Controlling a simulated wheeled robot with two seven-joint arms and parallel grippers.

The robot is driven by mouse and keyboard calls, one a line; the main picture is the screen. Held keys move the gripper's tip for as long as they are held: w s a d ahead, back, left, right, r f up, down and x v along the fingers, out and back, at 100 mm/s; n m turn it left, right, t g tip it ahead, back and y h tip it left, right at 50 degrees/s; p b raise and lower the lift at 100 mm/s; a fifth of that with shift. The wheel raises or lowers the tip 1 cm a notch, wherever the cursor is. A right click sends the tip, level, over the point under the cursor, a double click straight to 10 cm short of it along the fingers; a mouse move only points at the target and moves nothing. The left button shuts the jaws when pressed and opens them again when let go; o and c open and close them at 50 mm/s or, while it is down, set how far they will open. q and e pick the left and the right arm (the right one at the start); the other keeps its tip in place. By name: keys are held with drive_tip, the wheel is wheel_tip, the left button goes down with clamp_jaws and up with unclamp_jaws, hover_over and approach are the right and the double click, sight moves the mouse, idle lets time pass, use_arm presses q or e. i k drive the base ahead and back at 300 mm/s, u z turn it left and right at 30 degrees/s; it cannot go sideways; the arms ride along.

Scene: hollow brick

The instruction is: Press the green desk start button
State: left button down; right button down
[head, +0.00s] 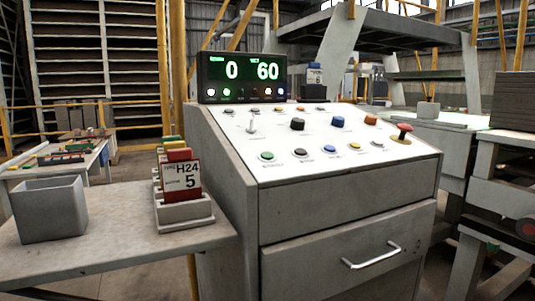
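The green desk button (267,156) sits at the left end of the front row on the sloped white panel of the control desk (335,190). It has a pale ring around it, and nothing covers it. A dark, a blue and a yellow button stand to its right in the same row. A red mushroom button (403,129) stands at the panel's right edge. Neither of my grippers shows in the head view.
A display (240,72) reading 0 and 60 stands behind the panel. On the left, a grey side table (110,240) holds an empty grey bin (48,208) and a card rack (185,213) with an H24 card. The space above the panel is clear.

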sight(266, 155)
drive_tip(key=z, duration=0.95)
drive_tip(key=k, duration=1.2)
drive_tip(key=z, duration=1.05)
drive_tip(key=i, duration=1.95)
drive_tip(key=u, duration=1.65)
drive_tip(key=i, duration=0.85)
drive_tip(key=u, duration=0.9)
